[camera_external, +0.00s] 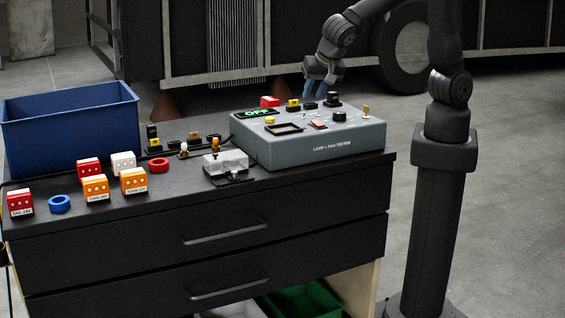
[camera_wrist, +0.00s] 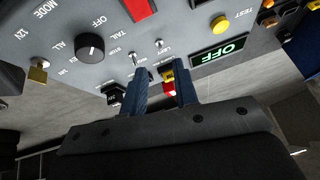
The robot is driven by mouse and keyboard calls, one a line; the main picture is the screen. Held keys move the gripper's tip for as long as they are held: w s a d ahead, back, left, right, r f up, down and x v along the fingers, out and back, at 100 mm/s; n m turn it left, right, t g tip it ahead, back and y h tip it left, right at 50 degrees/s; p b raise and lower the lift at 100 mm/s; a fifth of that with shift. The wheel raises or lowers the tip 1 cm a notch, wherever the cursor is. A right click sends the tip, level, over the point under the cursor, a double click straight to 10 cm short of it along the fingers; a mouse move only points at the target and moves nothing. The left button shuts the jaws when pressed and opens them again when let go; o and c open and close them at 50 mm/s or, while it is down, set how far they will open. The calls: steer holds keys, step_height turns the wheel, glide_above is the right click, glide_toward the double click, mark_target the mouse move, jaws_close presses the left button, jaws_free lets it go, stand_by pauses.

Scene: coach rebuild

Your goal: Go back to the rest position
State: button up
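My gripper (camera_external: 318,82) hangs over the back edge of the grey lamp tester (camera_external: 262,152), its blue fingers pointing down. In the wrist view the fingers (camera_wrist: 162,88) are apart with nothing held between them, so it is open. The tester's green display (camera_wrist: 219,54) reads OFF. Its black mode knob (camera_wrist: 90,47), yellow test button (camera_wrist: 220,23) and two small toggle switches show on the panel. A red block with a yellow-and-black piece (camera_wrist: 169,80) shows beyond the fingertips, near the right finger.
A blue bin (camera_external: 70,135) stands at the bench's left. A clear-topped fixture (camera_external: 227,163) sits left of the tester.

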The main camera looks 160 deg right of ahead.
mark_target(303, 117)
steer(key=x, duration=0.7)
steer(key=v, duration=1.8)
steer(key=x, duration=1.8)
steer(key=shift+s+d+r+t+y, duration=0.1)
steer(key=shift+s+d+t+y, duration=0.2)
steer(key=shift+t+y, duration=0.5)
steer(key=shift+s+d+r+t+y, duration=0.1)
steer(key=shift+s+d+t+y, duration=0.15)
steer(key=shift+t+y, duration=0.55)
steer(key=t+y, duration=0.1)
steer(key=s+d+t+y, duration=0.1)
steer(key=t+y, duration=0.1)
steer(key=shift+f+t+y, duration=0.15)
steer(key=shift+t+y, duration=0.15)
steer(key=shift+s+d+r, duration=0.15)
steer(key=shift+d+r, duration=0.05)
steer(key=shift+r, duration=0.15)
steer(key=shift+v, duration=2.95)
